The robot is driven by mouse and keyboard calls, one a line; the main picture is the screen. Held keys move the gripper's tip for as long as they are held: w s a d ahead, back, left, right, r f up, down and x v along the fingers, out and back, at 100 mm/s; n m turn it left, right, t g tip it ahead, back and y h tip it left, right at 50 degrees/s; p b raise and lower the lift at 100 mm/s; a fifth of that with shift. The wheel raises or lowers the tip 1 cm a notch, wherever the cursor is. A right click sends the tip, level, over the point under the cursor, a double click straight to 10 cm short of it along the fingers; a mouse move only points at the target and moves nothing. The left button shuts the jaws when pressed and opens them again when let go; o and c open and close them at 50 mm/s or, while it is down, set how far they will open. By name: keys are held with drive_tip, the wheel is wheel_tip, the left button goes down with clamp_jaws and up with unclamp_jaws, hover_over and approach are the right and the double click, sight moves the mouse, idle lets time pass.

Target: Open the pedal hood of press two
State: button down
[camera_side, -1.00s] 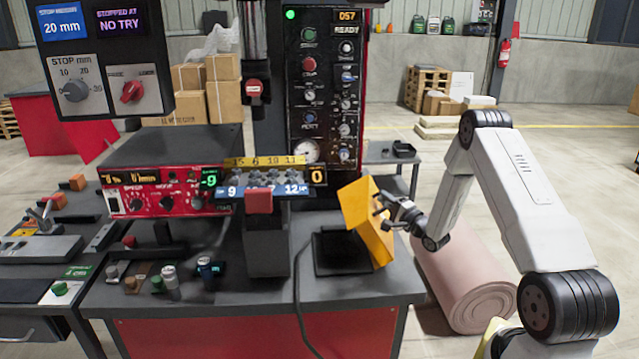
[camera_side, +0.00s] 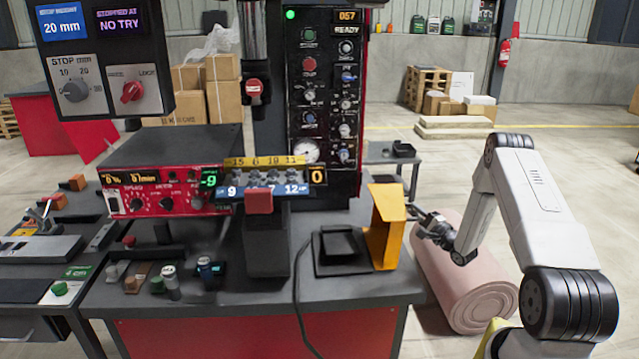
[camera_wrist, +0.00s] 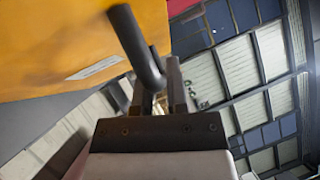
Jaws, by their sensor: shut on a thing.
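The yellow pedal hood (camera_side: 386,228) stands swung up on the right side of the black pedal base (camera_side: 324,268) in the side view. The black pedal (camera_side: 342,242) lies uncovered to its left. My gripper (camera_side: 412,213) is at the hood's right face. In the wrist view the hood (camera_wrist: 60,45) fills the upper left, and its dark bent handle (camera_wrist: 130,38) runs down to my gripper (camera_wrist: 158,75), which is shut on it. The exact contact between fingers and handle is partly hidden.
The grey bench top (camera_side: 270,292) carries the press, with a black cable (camera_side: 297,290) running down beside the pedal base. A pink roll (camera_side: 465,285) lies on the floor below my arm. A small grey side table (camera_side: 388,155) stands behind.

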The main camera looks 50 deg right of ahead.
drive_tip(key=c, duration=0.7)
unclamp_jaws()
drive_tip(key=shift+o, duration=0.2)
drive_tip(key=shift+s, duration=0.15)
